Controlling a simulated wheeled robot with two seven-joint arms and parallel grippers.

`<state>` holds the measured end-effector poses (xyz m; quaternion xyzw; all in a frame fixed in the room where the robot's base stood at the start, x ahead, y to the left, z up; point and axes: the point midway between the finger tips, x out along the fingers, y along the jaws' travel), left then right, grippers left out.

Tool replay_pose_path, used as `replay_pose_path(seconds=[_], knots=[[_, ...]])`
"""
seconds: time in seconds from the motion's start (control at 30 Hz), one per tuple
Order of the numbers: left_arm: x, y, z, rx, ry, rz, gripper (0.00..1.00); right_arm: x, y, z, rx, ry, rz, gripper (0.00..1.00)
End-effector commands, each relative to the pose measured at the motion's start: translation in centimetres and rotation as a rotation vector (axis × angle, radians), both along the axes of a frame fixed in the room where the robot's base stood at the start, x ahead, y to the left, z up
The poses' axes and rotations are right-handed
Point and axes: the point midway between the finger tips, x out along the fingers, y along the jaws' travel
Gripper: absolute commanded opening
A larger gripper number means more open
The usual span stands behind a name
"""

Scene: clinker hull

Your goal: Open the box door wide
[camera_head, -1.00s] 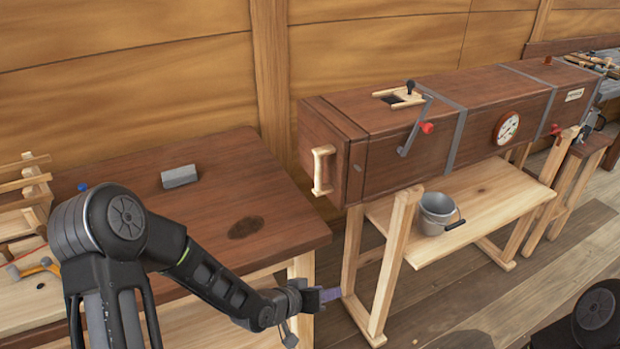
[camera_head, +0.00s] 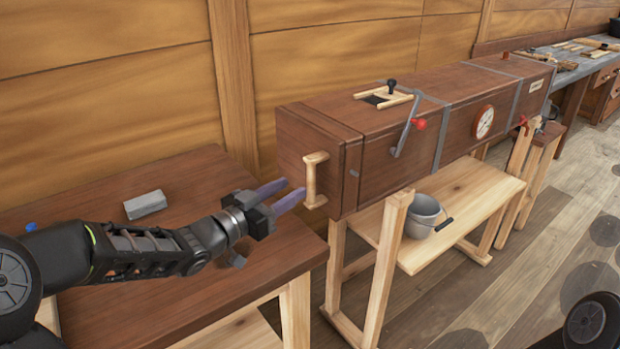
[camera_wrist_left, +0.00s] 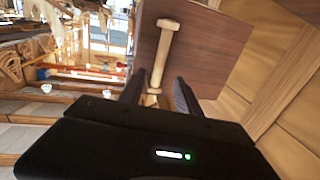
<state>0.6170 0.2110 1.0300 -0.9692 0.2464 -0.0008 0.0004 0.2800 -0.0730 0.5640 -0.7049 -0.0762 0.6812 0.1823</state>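The long brown wooden box (camera_head: 395,150) rests on pale trestles, its end door (camera_head: 293,150) facing left and shut. A pale wooden handle (camera_head: 314,180) stands upright on the door. My left gripper (camera_head: 290,194) is open, its two purple fingers pointing at the handle from the left, just short of it or beside its lower part. In the left wrist view the handle (camera_wrist_left: 163,55) shows beyond and between the open fingers (camera_wrist_left: 158,92); contact cannot be told. My right gripper is out of view.
A brown table (camera_head: 190,215) lies under my left arm, with a grey block (camera_head: 145,204) on it. A grey bucket (camera_head: 422,215) stands on the shelf under the box. A red-knobbed lever (camera_head: 405,135) hangs on the box's side. Floor in front is clear.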

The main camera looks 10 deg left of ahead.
Motion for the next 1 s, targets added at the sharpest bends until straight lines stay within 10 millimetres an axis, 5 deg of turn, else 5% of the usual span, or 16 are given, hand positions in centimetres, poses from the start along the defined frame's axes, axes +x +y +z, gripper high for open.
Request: replay_pose_path(seconds=[0.37,0.8,1.0], knots=[[0.6,-0.4,0.0,-0.002,0.002,0.000,0.40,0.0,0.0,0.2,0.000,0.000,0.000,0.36],[6.0,-3.3,0.0,-0.003,0.003,-0.001,0.40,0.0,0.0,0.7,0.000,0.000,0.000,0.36],[6.9,-3.8,-0.1,-0.003,0.004,0.001,0.40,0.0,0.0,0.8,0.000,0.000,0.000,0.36]])
